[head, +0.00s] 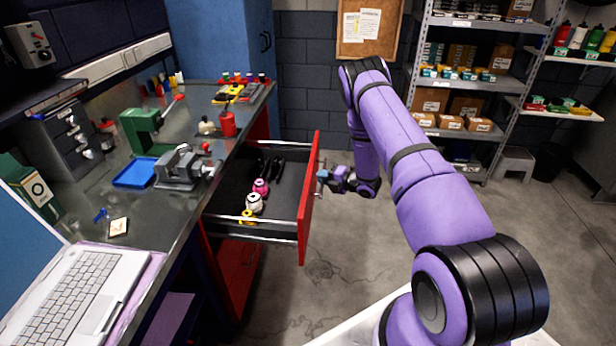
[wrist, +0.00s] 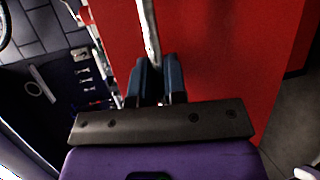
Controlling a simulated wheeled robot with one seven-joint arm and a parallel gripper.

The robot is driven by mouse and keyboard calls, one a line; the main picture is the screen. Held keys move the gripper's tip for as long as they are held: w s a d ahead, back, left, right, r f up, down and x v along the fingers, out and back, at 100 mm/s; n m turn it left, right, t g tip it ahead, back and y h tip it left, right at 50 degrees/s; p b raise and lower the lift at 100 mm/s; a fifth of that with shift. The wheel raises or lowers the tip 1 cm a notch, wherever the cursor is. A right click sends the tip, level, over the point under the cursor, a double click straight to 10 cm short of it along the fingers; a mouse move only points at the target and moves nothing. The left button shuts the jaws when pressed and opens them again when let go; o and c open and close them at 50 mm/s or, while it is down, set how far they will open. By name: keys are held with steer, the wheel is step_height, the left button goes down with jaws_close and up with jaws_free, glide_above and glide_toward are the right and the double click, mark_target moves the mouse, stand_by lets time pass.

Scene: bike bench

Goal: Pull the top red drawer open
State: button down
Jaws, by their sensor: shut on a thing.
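The top red drawer (head: 307,197) is pulled well out from under the bench in the head view, with its metal side rails showing. Inside its dark tray lie a pink item, a white item and a yellow item, with dark tools behind. My gripper (head: 325,176) is at the outer face of the drawer front, near its upper part. In the wrist view my gripper (wrist: 160,75) is shut on the silver bar handle (wrist: 149,28), which stands against the red front. In the head view the handle is mostly hidden by the gripper.
The bench top (head: 190,225) carries a vise (head: 183,168), a blue tray (head: 135,172), a green press (head: 140,130) and a laptop (head: 75,295). Shelves (head: 465,60) stand at the back right. The floor (head: 330,270) in front of the drawer is clear.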

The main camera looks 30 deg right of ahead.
steer(key=shift+s+d, duration=0.7)
steer(key=shift+d, duration=0.2)
steer(key=c, duration=1.2)
jaws_free()
steer(key=v, duration=1)
steer(key=shift+s+d, duration=0.25)
steer(key=shift+s, duration=0.05)
steer(key=shift+r, duration=0.1)
